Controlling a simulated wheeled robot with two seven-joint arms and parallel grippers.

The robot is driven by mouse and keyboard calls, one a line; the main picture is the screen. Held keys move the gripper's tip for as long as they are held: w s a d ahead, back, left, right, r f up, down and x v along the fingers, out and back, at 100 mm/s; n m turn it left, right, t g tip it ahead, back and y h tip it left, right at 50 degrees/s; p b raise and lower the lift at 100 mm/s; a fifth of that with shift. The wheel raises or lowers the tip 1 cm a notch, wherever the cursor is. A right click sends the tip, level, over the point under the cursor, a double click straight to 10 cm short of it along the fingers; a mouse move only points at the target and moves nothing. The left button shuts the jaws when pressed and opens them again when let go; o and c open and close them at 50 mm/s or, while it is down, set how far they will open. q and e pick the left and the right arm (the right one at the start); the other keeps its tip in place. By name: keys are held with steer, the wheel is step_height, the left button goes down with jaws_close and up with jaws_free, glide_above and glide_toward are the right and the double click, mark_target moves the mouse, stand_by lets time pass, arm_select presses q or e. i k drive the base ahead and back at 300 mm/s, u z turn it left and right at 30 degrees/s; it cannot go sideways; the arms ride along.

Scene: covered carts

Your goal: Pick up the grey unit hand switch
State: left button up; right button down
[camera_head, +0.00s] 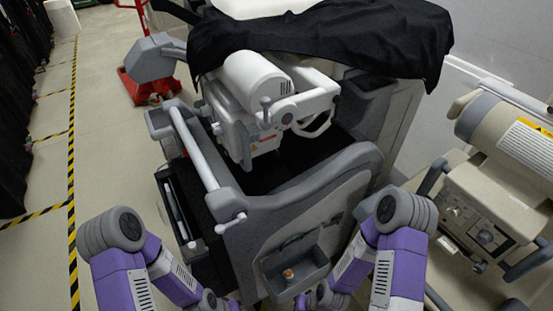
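The grey unit (318,205) is a covered cart in the middle of the head view, with a black cover over its top. On its near face is a small open grey holder (305,262). A small item with an orange top (288,273) sits in this holder; it may be the hand switch, but it is too small to be sure. My two arms come in from the lower left and lower right and bend inward toward the front of the unit.
A beige unit (490,210) with a control panel stands close on the right. A white handle bar (195,150) runs along the grey unit's left side. A red stand (148,85) is behind. The floor at left is clear, with yellow-black tape (72,150).

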mark_target(288, 278)
steer(key=u, duration=1)
steer(key=k, duration=0.3)
steer(key=z, duration=0.75)
steer(key=k, duration=1.05)
steer(key=u, duration=0.65)
steer(key=i, duration=0.9)
steer(key=z, duration=0.2)
